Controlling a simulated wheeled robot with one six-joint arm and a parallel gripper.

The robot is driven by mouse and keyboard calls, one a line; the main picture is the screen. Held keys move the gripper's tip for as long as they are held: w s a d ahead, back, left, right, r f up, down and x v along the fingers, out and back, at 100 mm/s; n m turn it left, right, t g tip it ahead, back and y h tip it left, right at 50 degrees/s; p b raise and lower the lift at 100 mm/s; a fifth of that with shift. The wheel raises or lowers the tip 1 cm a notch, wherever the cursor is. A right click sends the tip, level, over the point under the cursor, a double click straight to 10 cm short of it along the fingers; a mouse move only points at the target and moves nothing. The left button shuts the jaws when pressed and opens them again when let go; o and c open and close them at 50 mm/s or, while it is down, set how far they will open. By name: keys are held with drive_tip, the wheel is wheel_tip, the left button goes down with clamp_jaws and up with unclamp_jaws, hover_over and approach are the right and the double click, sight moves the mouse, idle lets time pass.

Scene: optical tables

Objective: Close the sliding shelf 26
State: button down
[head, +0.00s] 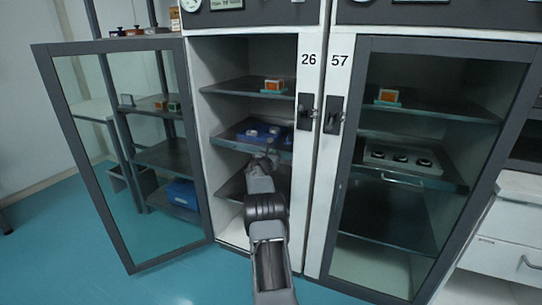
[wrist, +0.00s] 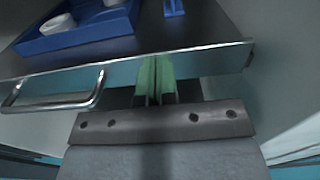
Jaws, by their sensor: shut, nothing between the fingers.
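The cabinet marked 26 (head: 312,135) stands with its glass door (head: 125,150) swung wide open to the left. Its sliding shelf (head: 222,143) is at mid height and carries a blue tray (head: 240,132) with small white pieces. In the wrist view the shelf's front lip (wrist: 212,60) runs across the picture, with a chrome handle (wrist: 55,92) at left. My gripper (wrist: 155,75) is shut and empty, its green fingertips at the front lip, right of the handle. Whether they touch is unclear. In the head view my gripper (head: 262,163) is small and partly hidden by my arm.
Cabinet 57 (head: 337,150) stands at right, its glass door apparently shut. Another shelf (head: 230,86) above holds an orange and teal item (head: 273,86). A lower shelf (head: 232,187) lies below. Blue floor (head: 160,290) is free at front left.

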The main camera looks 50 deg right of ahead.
drive_tip(key=shift+s+d+r, duration=0.2)
drive_tip(key=shift+s+r, duration=0.05)
drive_tip(key=shift+r, duration=0.05)
drive_tip(key=b+v, duration=0.3)
drive_tip(key=v, duration=1.1)
drive_tip(key=shift+w+a+f, duration=0.25)
drive_tip(key=shift+w+f, duration=0.05)
